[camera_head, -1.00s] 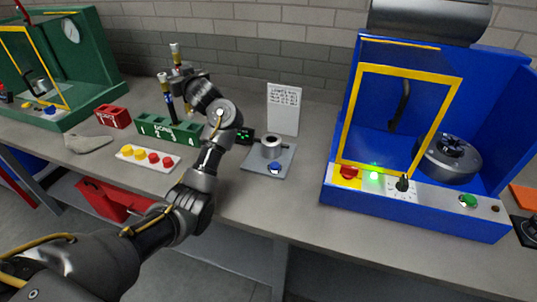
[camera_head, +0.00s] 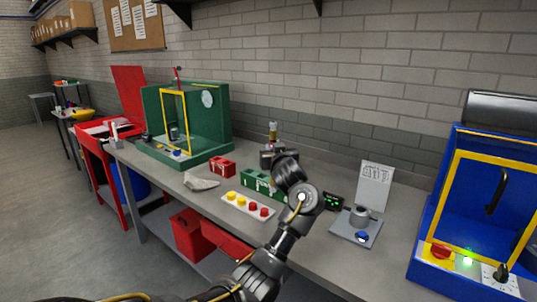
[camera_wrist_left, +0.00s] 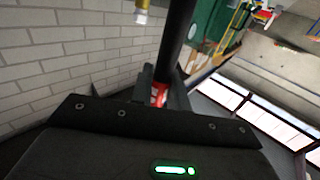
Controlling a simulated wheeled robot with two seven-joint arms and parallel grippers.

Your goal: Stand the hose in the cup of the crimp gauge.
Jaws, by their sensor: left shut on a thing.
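My left gripper (camera_head: 272,160) is shut on the hose, a dark tube with a brass-coloured end fitting (camera_head: 273,129) that stands up above the jaws in the head view. In the left wrist view the black hose (camera_wrist_left: 178,38) runs up from between the fingers (camera_wrist_left: 162,88). Its lower end is hidden behind my arm in the head view. The crimp gauge (camera_head: 343,229) is a grey plate with a round grey metal cup (camera_head: 360,216) and a blue button. The cup is right of my gripper, and the hose is apart from it. My right gripper is not in view.
A green numbered rack (camera_head: 256,181) stands just behind my left arm. A blue machine (camera_head: 425,272) stands right.

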